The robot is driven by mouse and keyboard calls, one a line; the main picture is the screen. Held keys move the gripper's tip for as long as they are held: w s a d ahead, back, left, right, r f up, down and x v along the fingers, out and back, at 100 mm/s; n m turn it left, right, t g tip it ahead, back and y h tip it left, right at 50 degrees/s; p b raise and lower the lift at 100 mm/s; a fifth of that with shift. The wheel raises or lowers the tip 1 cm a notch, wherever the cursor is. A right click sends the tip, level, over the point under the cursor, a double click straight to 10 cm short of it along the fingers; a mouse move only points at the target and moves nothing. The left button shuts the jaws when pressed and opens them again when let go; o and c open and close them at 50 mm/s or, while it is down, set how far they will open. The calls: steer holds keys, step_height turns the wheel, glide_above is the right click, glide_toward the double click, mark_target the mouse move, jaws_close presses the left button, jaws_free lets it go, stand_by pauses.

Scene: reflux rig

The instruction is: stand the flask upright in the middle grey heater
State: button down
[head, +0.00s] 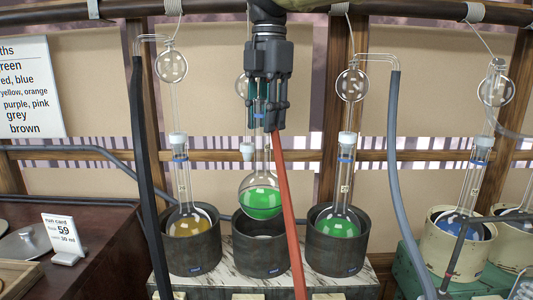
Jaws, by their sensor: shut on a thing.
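My gripper (266,122) is shut on the neck of a round-bottomed glass flask (261,198) with green liquid. The flask hangs about upright over the middle grey heater (255,262). Its bulb overlaps the heater's back rim in the picture, and the dark inside shows below it, so it appears to be above the opening. The jaws hide part of its neck. The left grey heater (195,254) holds a flask of amber liquid (190,221). The right grey heater (337,256) holds another flask of green liquid (337,225).
A red hose (286,205) runs down in front of the middle heater. A black hose (143,170) and a grey hose (400,180) flank the row. Glass condensers hang behind. A cream heater (460,262) with a blue-liquid flask (457,226) stands at right.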

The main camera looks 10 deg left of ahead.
mark_target(267, 157)
step_height(267, 157, down, 4)
steer(key=shift+w+f+p, duration=0.1)
steer(key=shift+f+p, duration=0.05)
steer(key=shift+p, duration=0.5)
step_height(267, 157, down, 4)
steer(key=shift+r+p, duration=0.15)
steer(key=shift+p, duration=1)
steer(key=shift+w+f, duration=0.1)
steer(key=shift+f, duration=0.3)
steer(key=shift+f, duration=0.1)
steer(key=c, duration=1.1)
jaws_free()
steer(key=shift+c, duration=0.2)
step_height(267, 157, up, 8)
steer(key=b, duration=0.3)
steer(key=shift+f, duration=0.15)
